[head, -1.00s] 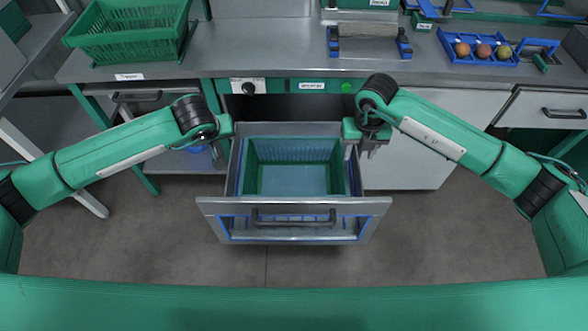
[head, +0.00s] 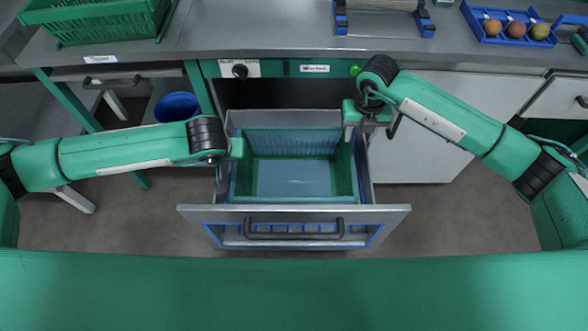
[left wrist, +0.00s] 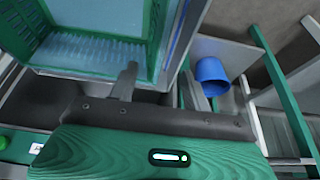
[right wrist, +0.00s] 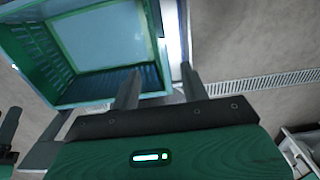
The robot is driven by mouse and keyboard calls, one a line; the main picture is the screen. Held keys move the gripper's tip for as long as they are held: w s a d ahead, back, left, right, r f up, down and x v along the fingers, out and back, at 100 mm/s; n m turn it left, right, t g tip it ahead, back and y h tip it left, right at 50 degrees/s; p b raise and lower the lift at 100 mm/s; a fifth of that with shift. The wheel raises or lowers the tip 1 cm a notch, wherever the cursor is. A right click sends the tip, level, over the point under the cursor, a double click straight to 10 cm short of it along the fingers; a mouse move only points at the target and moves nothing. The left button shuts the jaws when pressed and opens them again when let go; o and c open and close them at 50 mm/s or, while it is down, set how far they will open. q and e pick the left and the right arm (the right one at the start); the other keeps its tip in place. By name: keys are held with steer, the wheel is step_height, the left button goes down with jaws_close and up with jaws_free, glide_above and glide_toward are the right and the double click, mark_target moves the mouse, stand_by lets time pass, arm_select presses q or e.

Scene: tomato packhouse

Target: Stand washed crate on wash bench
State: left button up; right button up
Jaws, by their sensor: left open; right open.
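A teal-green open crate (head: 293,180) sits empty and upright inside a pulled-out steel drawer (head: 290,214) under the steel bench (head: 262,45). My left gripper (head: 220,172) is open at the crate's left side, its fingers mostly hidden in the head view. In the left wrist view the open fingers (left wrist: 160,85) are near the crate's side wall (left wrist: 155,45). My right gripper (head: 376,128) is open at the crate's right side, towards the back. In the right wrist view its fingers (right wrist: 161,88) lie on either side of the crate wall's line; contact cannot be told.
Another green crate (head: 95,20) stands on the bench at the back left. A blue roller frame (head: 384,18) and a blue tray of round fruits (head: 508,25) are on the bench. A blue bucket (head: 177,107) is below left. The bench front centre is clear.

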mark_target(238, 163)
arm_select(q)
steer(key=x, duration=1.3)
steer(key=shift+f, duration=0.15)
arm_select(e)
step_height(238, 163, down, 13)
steer(key=shift+f, duration=0.2)
arm_select(q)
jaws_close()
arm_select(e)
jaws_close()
